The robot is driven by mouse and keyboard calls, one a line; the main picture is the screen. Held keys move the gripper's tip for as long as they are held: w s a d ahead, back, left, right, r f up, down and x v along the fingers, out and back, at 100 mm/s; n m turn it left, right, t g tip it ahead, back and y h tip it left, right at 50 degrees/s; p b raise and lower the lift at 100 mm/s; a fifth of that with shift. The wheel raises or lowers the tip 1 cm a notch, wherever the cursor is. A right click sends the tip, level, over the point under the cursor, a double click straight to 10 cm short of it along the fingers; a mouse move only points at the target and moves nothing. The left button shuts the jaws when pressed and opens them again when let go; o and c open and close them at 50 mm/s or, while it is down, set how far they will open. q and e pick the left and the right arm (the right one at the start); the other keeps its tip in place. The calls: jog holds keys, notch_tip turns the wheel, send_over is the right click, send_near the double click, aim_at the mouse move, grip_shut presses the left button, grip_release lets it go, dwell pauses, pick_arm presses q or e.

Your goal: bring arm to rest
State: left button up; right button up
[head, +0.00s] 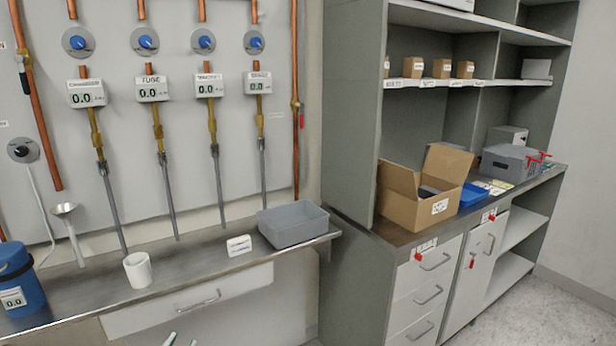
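Only the tips of my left gripper (181,341) show, at the bottom edge of the head view, in front of the drawer below the steel bench. Two small pale tips stand apart with a gap between them, and nothing shows in the gap. The rest of the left gripper and its arm is cut off by the frame. My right gripper and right arm are not in view.
The steel bench (190,262) at left carries a white cup (138,270), a grey bin (292,224), a small white display (239,246) and a blue container (20,283). At right, a cabinet counter holds an open cardboard box (408,208). Floor is clear at lower right.

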pick_arm(q)
jog(key=s+d+f+g+h, duration=0.1)
jog(key=s+d+f, duration=0.2)
jog(key=s+f, duration=0.2)
jog(key=s+d+f+g, duration=0.2)
jog(key=s+f, duration=0.4)
jog(key=s, duration=0.6)
jog(key=s+d+f+g+h+p, duration=0.1)
jog(key=s+d+f+g, duration=0.1)
jog(key=s+d+f, duration=0.3)
jog(key=s, duration=0.3)
jog(key=shift+s+f+h, duration=0.3)
jog(key=shift+s+f, duration=0.1)
